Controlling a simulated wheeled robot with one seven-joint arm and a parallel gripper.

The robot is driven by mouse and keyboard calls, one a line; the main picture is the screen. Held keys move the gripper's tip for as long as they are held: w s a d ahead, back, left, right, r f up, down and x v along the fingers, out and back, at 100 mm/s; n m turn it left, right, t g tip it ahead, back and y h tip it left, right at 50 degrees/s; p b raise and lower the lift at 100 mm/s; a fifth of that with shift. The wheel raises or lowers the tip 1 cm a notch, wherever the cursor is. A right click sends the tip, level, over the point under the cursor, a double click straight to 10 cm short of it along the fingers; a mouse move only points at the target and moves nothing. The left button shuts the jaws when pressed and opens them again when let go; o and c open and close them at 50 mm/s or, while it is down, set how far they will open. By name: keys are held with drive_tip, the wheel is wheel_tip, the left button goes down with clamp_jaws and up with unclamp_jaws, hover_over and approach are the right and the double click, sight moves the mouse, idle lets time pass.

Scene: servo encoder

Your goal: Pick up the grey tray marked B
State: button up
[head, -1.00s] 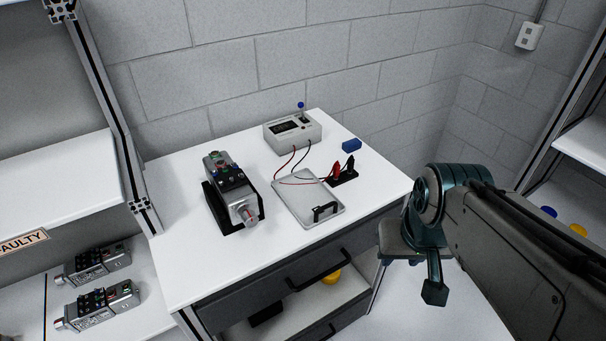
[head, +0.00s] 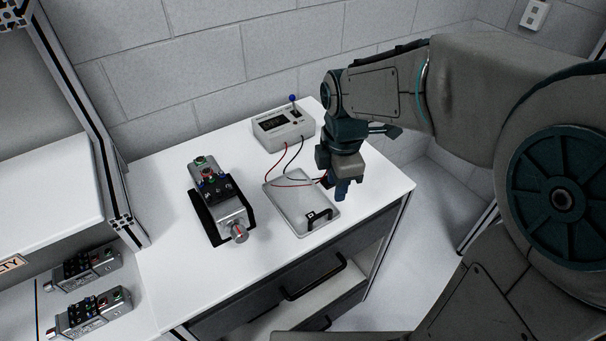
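A light grey tray (head: 288,203) with a black handle (head: 318,218) lies flat on the white worktop, right of centre. I cannot read any letter on it. My gripper (head: 341,192) points down above the worktop, just right of the tray and apart from its handle. A dark blue shape shows at its tip; I cannot tell whether this is its fingers or something held. The gap between the fingers does not show.
A grey meter box (head: 283,128) stands behind the tray, with red and black leads running across the tray's back part. A servo unit (head: 219,200) sits in a black cradle to the left. The worktop (head: 240,272) is clear in front.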

sight(321, 213)
drive_tip(key=f+n, duration=0.1)
drive_tip(key=f, duration=0.2)
drive_tip(key=w+a+f+n, duration=0.1)
drive_tip(key=f, duration=0.2)
drive_tip(key=a+f+n+p, duration=0.1)
drive_tip(key=f+n, duration=0.1)
drive_tip(key=f, duration=0.1)
drive_tip(key=shift+w+a+f, duration=0.2)
drive_tip(key=shift+w, duration=0.1)
drive_tip(key=shift+w+f+p, duration=0.15)
drive_tip(key=shift+f+p, duration=0.25)
drive_tip(key=shift+f, duration=0.9)
drive_tip(key=shift+w+f+p, duration=0.15)
drive_tip(key=shift+f+p, duration=0.2)
drive_tip(key=shift+f, duration=0.9)
clamp_jaws()
